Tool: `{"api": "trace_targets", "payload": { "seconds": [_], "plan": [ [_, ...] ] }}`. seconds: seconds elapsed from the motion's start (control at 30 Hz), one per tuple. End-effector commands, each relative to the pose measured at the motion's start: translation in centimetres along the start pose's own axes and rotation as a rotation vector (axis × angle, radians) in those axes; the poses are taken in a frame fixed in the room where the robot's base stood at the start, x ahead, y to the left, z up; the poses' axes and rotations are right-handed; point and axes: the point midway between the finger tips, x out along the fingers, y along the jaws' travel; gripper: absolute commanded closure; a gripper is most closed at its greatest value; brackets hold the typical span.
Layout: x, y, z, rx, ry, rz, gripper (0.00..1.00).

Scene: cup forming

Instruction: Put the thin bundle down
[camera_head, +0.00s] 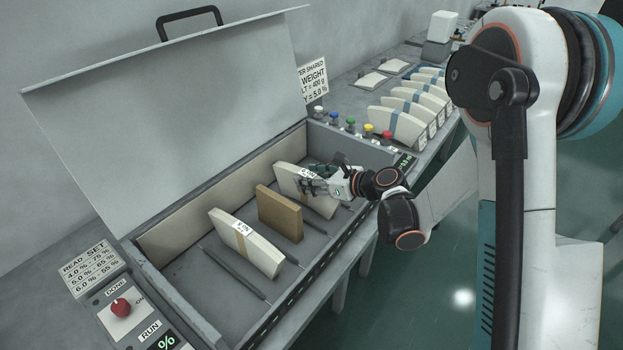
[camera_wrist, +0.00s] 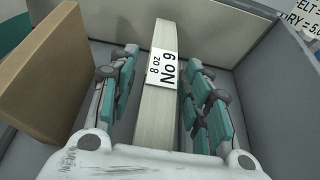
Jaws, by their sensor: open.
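A thin cream bundle (camera_head: 291,178) stands on edge at the right end of the open grey box. In the wrist view the bundle (camera_wrist: 157,112) has a white label reading "8 oz No 9". My gripper (camera_head: 312,184) is at the bundle's top, over the box. In the wrist view my gripper's (camera_wrist: 160,88) teal-padded fingers lie on either side of the bundle, spread apart, with gaps showing at both sides. The bundle's lower edge is partly hidden by my gripper and arm.
A brown block (camera_head: 280,212) stands left of the bundle, and another labelled cream bundle (camera_head: 246,243) stands farther left. Thin dark rods (camera_head: 234,272) lie on the box floor. The box's lid (camera_head: 180,110) is raised behind.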

Motion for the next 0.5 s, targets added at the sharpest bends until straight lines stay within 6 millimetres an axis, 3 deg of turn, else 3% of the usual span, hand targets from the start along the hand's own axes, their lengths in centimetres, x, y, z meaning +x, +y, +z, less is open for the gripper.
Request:
{"api": "trace_targets", "payload": {
  "seconds": [0.17, 0.5],
  "plan": [
    [-2.0, -0.1, 0.3, 0.002, 0.000, -0.001, 0.55],
    [-8.9, -0.1, 0.3, 0.002, 0.000, -0.003, 0.55]
  ]
}}
